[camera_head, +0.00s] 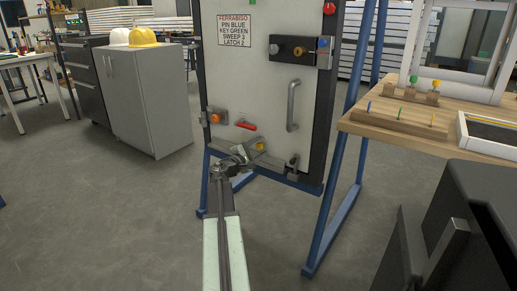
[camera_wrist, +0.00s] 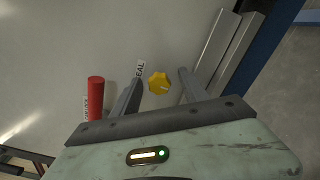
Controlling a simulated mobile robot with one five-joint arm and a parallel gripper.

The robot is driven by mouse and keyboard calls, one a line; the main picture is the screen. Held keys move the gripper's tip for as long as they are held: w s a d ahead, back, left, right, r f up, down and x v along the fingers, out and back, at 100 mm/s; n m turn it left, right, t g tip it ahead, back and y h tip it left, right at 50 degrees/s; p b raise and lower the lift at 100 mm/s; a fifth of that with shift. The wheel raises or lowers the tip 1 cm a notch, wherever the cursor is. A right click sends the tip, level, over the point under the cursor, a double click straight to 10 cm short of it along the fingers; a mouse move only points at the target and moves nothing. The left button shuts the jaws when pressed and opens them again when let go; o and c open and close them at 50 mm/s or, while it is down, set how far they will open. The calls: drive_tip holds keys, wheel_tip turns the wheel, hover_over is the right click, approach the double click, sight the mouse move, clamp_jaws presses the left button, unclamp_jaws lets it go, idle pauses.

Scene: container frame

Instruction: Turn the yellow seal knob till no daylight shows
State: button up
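The yellow seal knob (camera_wrist: 159,83) is a lobed knob on the pale door panel, beside a label reading "SEAL". In the wrist view it sits between the tips of my gripper (camera_wrist: 158,88), whose two fingers stand apart, with a gap on each side of the knob. In the head view the knob (camera_head: 261,146) shows at the door's lower edge, just right of my gripper (camera_head: 240,155). The door (camera_head: 260,85) hangs in a blue frame. Whether daylight shows along its bottom edge cannot be told.
A red handle (camera_wrist: 96,97) is left of my fingers; it also shows in the head view (camera_head: 245,125). An orange knob (camera_head: 215,117), a grey pull handle (camera_head: 292,105) and a latch block (camera_head: 299,50) are on the door. A wooden table (camera_head: 450,125) stands at right.

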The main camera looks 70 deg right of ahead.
drive_tip(key=v, duration=0.8)
idle(0.4)
